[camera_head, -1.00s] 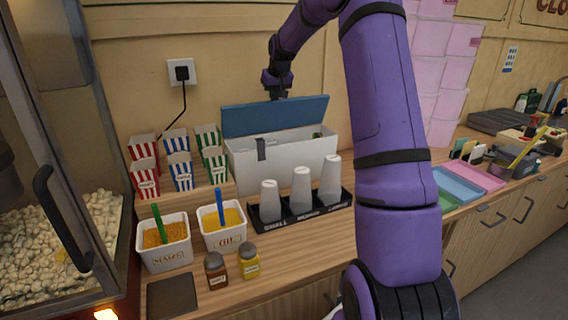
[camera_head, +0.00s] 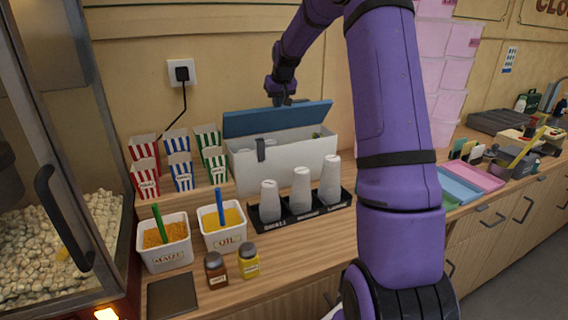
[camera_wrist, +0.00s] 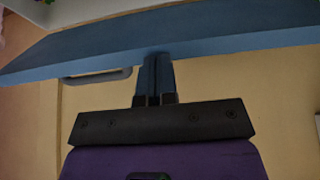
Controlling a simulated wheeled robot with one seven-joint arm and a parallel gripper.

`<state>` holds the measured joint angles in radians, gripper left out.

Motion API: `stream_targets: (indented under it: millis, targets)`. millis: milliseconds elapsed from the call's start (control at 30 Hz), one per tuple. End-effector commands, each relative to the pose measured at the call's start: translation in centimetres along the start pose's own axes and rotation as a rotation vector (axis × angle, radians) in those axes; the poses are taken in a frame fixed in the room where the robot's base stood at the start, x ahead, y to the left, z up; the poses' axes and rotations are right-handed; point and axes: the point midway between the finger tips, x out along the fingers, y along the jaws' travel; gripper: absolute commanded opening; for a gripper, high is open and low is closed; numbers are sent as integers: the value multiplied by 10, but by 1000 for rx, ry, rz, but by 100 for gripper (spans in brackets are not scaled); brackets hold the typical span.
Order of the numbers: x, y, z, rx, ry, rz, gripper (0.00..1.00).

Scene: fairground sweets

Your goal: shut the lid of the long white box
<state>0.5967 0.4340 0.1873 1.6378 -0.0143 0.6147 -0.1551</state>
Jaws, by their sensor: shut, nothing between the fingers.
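The long white box (camera_head: 290,160) stands on the counter against the back wall. Its blue lid (camera_head: 278,118) is raised and leans forward over the back part of the opening, so the front of the opening shows. My gripper (camera_head: 281,101) is shut and empty behind the lid, at its upper edge; the lid hides the fingertips in the head view. In the wrist view the shut fingers (camera_wrist: 154,62) meet the edge of the blue lid (camera_wrist: 200,35) and seem to touch it. A dark grey clasp (camera_head: 261,149) is on the box front.
A black cup rack (camera_head: 300,212) with white cup stacks stands in front of the box. Striped popcorn boxes (camera_head: 183,171) stand at its left. Tubs marked maize (camera_head: 167,254) and oil (camera_head: 226,238) and two small jars are nearer. Pink boxes (camera_head: 437,75) are stacked at right.

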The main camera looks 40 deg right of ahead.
Motion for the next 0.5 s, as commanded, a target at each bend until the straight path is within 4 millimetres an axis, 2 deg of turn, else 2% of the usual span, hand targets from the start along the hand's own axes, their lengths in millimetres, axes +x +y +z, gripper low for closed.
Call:
stream_targets:
  millis: [33,500]
  targets:
    - [15,-1,11,1,-28,-6,0]
    - [10,-1,9,0,-26,-6,0]
